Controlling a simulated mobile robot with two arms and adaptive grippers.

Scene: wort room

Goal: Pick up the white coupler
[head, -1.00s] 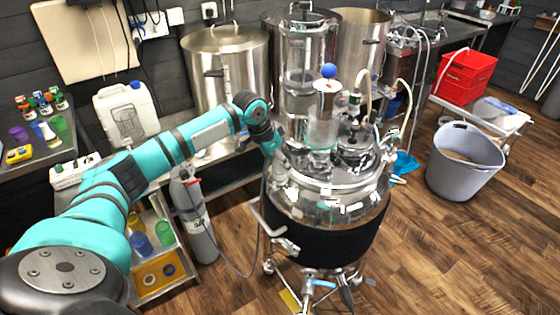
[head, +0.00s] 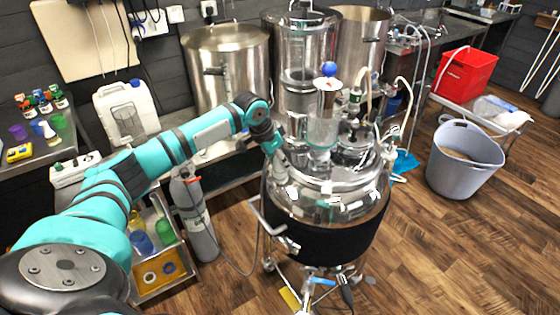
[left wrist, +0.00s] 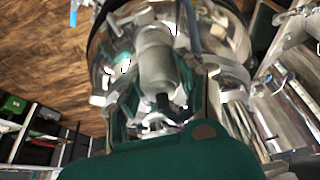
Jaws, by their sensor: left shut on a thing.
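The white coupler (left wrist: 155,58) shows in the left wrist view as a pale grey-white cylinder with a narrower dark end toward me. My left gripper (left wrist: 158,104) is shut on it, with a finger at either side. In the head view my left gripper (head: 308,184) is low over the shiny domed lid of the steel vessel (head: 350,205). The coupler is small there and hard to tell from the bright metal. My right gripper is in neither view.
A grey gas cylinder (head: 195,215) stands left of the vessel. A grey bucket (head: 465,175) stands on the floor at right. Open wooden floor lies in front.

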